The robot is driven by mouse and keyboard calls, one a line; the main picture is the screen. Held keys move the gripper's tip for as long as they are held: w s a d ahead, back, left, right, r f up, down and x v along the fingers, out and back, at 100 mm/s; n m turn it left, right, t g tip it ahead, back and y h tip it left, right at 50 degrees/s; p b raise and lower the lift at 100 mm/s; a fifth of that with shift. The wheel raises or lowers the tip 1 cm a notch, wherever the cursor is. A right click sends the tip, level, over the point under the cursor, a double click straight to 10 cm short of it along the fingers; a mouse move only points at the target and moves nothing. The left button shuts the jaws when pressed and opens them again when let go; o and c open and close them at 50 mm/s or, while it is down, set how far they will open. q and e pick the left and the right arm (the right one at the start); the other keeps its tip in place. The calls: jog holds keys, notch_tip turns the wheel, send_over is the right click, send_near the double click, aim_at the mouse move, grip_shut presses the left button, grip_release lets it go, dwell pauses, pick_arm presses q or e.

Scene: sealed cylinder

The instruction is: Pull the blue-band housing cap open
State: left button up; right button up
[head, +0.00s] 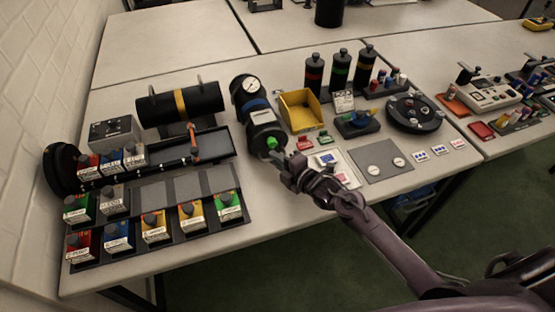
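The blue-band housing (256,107) is a dark cylinder lying on the table at the centre, with a blue band around its middle. A round white gauge (250,84) sits at its far end. Its dark cap (263,133) faces the near edge, and a small green part (272,143) shows at the cap's front. My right gripper (288,168) is just in front of the cap, slightly to the right. Its fingers are small and dark, so I cannot tell whether they touch the cap or how far apart they are. My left gripper is out of view.
A yellow bin (301,110) stands right of the housing. A yellow-band cylinder (150,107) and a rack of coloured blocks (152,227) stand left. Several dark bottles (340,70) are behind. A grey plate (370,164) lies near the front edge. Bare tabletop shows at the back left.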

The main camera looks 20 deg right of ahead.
grip_shut()
jog(key=shift+s+p, duration=0.35)
jog(key=shift+s, duration=0.15)
jog(key=s+p, duration=0.1)
jog(key=s, duration=0.3)
jog(key=s+p, duration=0.2)
jog(key=s, duration=0.3)
jog(key=s+p, duration=0.2)
jog(key=s, duration=0.3)
jog(key=shift+d, duration=0.25)
jog(key=shift+s+f+p, duration=0.1)
jog(key=shift+s+p, duration=0.2)
jog(key=shift+s, duration=0.35)
jog(key=shift+o, duration=2.3)
grip_release()
